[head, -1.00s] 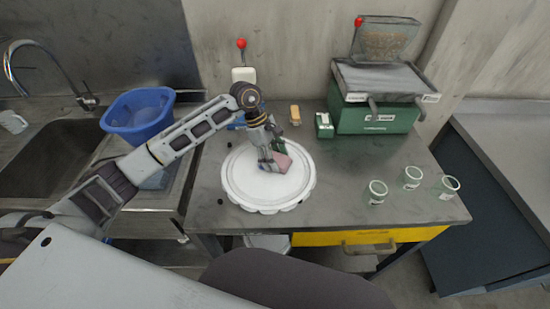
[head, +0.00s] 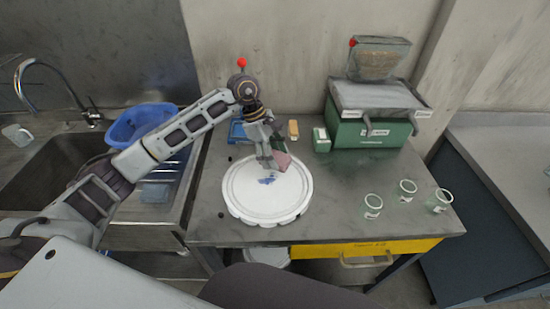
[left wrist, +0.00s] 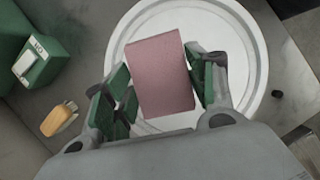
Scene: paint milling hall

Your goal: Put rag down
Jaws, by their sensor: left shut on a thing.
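The pink rag (head: 286,166) is a small folded block, held tilted over the far half of the round white lid (head: 240,207). My left gripper (head: 272,160) is shut on it. In the left wrist view the rag (left wrist: 160,75) sits between the green pads of my left gripper (left wrist: 162,85), with the white lid (left wrist: 258,60) behind it. The rag looks raised off the lid, though its lower edge is partly hard to judge. A blue smear (head: 267,181) shows on the lid below. My right gripper is not in view.
A green machine (head: 370,125) stands at the back right. Several glass cups stand at the right. A sink with a blue basin (head: 138,122) is left. The right middle is clear.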

